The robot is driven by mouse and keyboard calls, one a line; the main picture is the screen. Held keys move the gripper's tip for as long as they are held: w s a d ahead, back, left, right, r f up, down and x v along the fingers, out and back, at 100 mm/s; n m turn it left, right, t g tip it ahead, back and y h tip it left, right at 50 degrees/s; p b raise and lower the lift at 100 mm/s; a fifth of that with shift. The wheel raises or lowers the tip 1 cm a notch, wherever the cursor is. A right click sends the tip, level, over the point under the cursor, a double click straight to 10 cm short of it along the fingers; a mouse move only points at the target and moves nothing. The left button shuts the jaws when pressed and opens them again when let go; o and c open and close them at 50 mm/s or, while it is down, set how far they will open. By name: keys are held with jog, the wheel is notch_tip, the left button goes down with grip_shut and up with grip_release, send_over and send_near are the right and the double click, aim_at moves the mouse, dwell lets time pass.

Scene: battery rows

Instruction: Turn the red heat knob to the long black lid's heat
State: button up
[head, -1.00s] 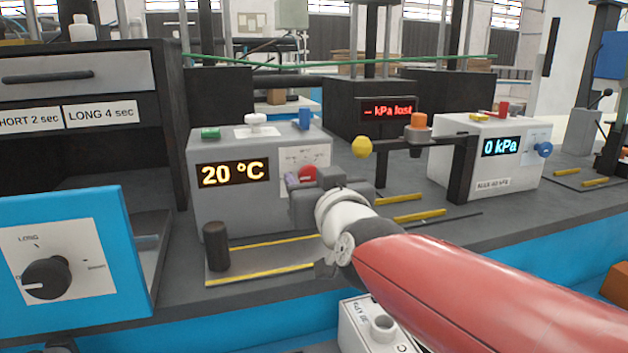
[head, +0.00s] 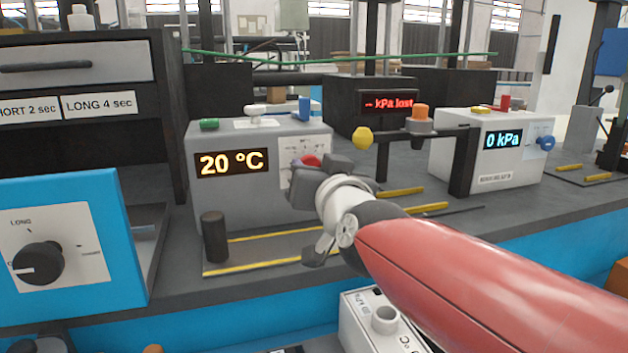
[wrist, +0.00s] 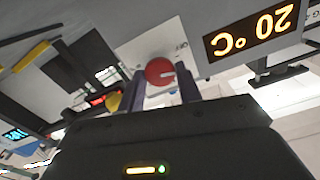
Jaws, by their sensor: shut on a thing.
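The red heat knob (head: 311,160) is on the front of the grey box (head: 240,205), right of its display, which reads 20 °C. My gripper (head: 304,170) is at the knob and covers much of it in the head view. In the wrist view my gripper (wrist: 160,79) has a finger on each side of the red knob (wrist: 160,70), shut on it. A white mark shows on the knob's face. The dial plate (wrist: 150,43) is partly hidden, and its marks are too small to read. I cannot make out a long black lid with certainty.
A black cylinder (head: 214,237) stands in front of the box beside yellow rails (head: 262,268). A yellow knob (head: 362,138) is right of the box. A white unit (head: 490,150) reads 0 kPa. A blue panel (head: 75,240) with a black dial is at left.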

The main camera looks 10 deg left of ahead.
jog(key=m+b, duration=0.2)
jog(key=m, duration=0.4)
jog(key=shift+b, duration=0.4)
dwell(0.3)
jog(key=o, duration=0.9)
jog(key=shift+o, duration=0.2)
jog(key=shift+s, duration=0.1)
jog(key=v, duration=0.7)
jog(key=shift+s+d+b, duration=0.2)
jog(key=shift+s+b, duration=0.15)
jog(key=shift+b, duration=0.05)
